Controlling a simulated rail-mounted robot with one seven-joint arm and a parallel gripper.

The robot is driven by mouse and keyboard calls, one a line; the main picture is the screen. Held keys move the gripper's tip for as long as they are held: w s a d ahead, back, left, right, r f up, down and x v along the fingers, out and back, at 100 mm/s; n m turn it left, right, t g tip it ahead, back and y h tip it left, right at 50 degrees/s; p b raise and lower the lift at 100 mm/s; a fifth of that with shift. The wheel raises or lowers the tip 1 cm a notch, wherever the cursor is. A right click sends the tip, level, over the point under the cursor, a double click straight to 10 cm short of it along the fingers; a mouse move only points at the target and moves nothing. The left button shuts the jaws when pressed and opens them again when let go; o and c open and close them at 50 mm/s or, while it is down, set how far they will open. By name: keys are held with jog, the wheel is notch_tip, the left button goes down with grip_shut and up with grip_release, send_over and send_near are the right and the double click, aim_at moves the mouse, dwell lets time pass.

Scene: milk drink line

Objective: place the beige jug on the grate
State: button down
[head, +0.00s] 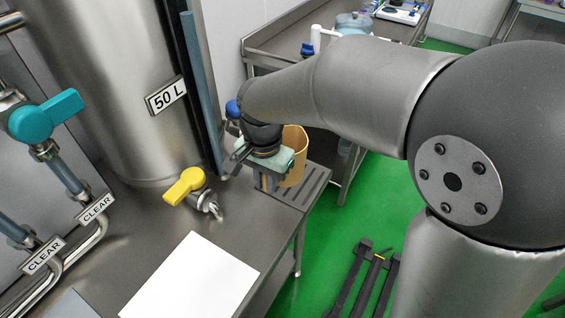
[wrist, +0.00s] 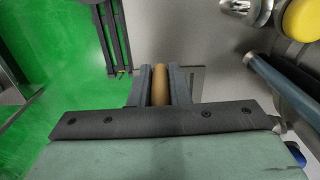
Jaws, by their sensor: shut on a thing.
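The beige jug (head: 296,150) is behind my gripper in the head view, which hides much of its near side. It looks upright, over or on the slotted grate (head: 314,188) at the table's right end; I cannot tell whether its base touches the grate. My gripper (head: 268,184) is shut on the jug. In the wrist view, a tan part of the jug (wrist: 160,86), probably its handle, lies between the two dark fingers of my gripper (wrist: 160,72). The rest of the jug is hidden there.
A steel tank (head: 105,90) marked 50 L stands at the left. A yellow-handled tap (head: 186,185) projects left of the grate. A white sheet (head: 190,278) lies on the table's front. A second steel table (head: 290,42) stands behind. Green floor lies to the right.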

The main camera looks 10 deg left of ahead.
jog(key=w+f, duration=0.3)
jog(key=w+d+f+p, duration=0.1)
jog(key=w+f, duration=0.2)
jog(key=w, duration=0.1)
jog(key=shift+w+d+f, duration=0.15)
jog(key=shift+d+f, duration=0.05)
jog(key=shift+f, duration=0.2)
jog(key=shift+w+f+p, duration=0.1)
jog(key=shift+f+p, duration=0.3)
jog(key=shift+f, duration=1.25)
jog(key=shift+f, duration=0.2)
jog(key=c, duration=1.4)
grip_release()
jog(key=shift+o, duration=0.2)
jog(key=shift+r, duration=0.15)
